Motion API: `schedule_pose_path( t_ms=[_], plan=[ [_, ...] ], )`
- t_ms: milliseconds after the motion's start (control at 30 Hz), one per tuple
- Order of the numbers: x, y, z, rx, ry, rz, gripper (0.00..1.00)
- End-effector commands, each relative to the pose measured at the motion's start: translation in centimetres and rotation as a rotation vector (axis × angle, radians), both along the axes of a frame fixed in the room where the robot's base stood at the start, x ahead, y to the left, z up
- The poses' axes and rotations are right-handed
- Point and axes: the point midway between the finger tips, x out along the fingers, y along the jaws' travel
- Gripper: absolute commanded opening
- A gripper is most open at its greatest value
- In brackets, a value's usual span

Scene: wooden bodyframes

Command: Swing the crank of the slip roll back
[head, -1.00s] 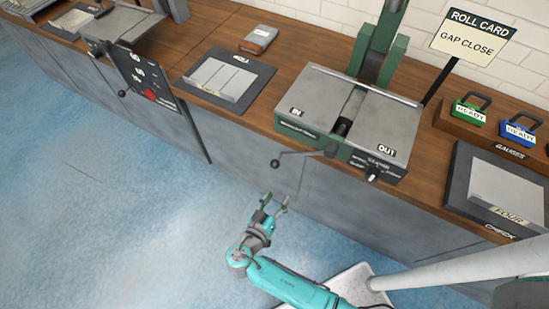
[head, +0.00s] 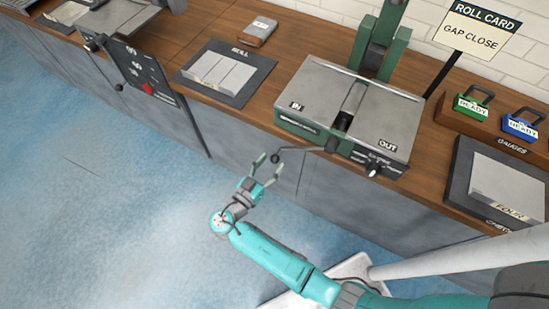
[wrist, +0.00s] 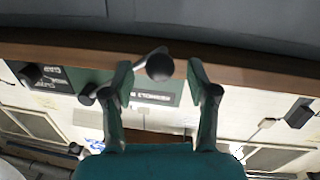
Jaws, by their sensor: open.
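The slip roll (head: 345,110) stands on the wooden bench, with IN and OUT plates on its top. Its crank (head: 305,149) sticks out in front of the machine toward the left and ends in a dark ball knob (head: 276,158). My gripper (head: 269,167) is open, with its fingertips close by the knob. In the wrist view the knob (wrist: 160,67) shows between the two open fingertips of my gripper (wrist: 160,75). I cannot tell whether either finger touches it.
A sign reading GAP CLOSE (head: 473,38) stands behind the slip roll. A green block (head: 471,105) and a blue block (head: 521,125) sit at the right. A dark mat with plates (head: 226,72) lies to the left. The blue floor in front is clear.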

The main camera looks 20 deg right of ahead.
Motion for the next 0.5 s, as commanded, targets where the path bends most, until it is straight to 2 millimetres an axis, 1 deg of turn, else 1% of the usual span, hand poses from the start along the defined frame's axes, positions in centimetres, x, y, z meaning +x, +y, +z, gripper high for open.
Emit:
schedule_pose_path(
  t_ms=[33,200,500],
  plan=[
    [0.3,-0.7,0.0,0.0,0.0,-0.003,0.59],
    [1.0,-1.9,0.0,0.001,0.0,-0.001,0.59],
    [1.3,-2.3,0.0,0.0,0.001,0.001,0.59]
  ],
)
